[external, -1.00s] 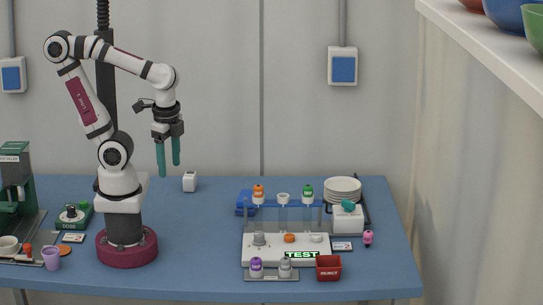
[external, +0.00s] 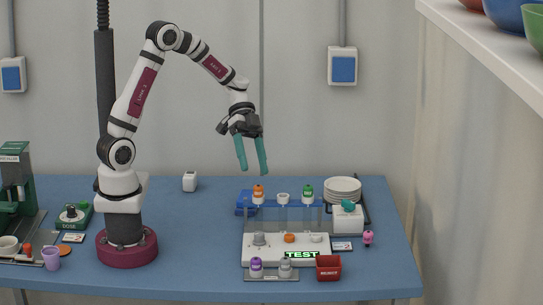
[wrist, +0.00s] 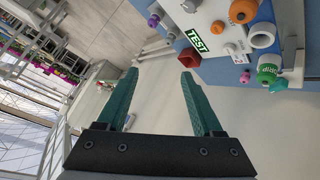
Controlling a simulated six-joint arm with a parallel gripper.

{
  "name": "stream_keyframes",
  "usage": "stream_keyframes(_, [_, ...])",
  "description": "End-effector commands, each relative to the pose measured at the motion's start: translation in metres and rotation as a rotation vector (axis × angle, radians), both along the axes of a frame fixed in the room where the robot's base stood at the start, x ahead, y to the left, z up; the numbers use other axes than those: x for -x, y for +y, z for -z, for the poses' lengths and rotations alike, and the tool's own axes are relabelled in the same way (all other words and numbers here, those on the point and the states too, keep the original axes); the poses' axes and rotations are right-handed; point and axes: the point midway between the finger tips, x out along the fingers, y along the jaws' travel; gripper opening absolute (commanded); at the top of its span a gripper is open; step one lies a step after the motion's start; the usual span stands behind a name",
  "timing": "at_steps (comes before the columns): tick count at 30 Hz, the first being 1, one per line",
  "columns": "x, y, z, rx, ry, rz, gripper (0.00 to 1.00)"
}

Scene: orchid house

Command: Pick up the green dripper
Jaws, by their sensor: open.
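The green dripper (external: 308,192) is a small green-capped piece with a white label, upright at the right end of the raised row on the rack. It also shows at the right of the wrist view (wrist: 266,73), with lettering on its side. My gripper (external: 252,171) is open and empty, its teal fingers pointing down in the air above and left of the dripper, not touching anything. In the wrist view the open fingers (wrist: 158,75) have only the blurred room between them.
An orange-capped piece (external: 258,192) and a white ring (external: 283,198) share the dripper's row. A teal piece (external: 348,206) on a white box, stacked plates (external: 342,188) and a red REJECT bin (external: 328,267) stand nearby. The blue table (external: 200,225) left of the rack is mostly clear.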

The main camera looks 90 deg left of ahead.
Motion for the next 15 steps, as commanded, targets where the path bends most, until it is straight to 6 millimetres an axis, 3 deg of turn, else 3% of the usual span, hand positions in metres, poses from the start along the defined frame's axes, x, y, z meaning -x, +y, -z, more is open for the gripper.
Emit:
stream_keyframes(1, [-0.021, 0.036, 0.014, 0.059, -0.127, -0.056, 0.68])
stream_keyframes(3, [-0.043, 0.081, 0.028, 0.086, -0.319, -0.119, 0.68])
stream_keyframes(7, [-0.056, 0.132, 0.044, 0.069, -0.521, -0.198, 0.68])
stream_keyframes(10, [-0.066, 0.133, 0.051, 0.061, -0.560, -0.209, 0.68])
stream_keyframes(15, [-0.098, 0.100, 0.069, 0.062, -0.558, -0.206, 0.68])
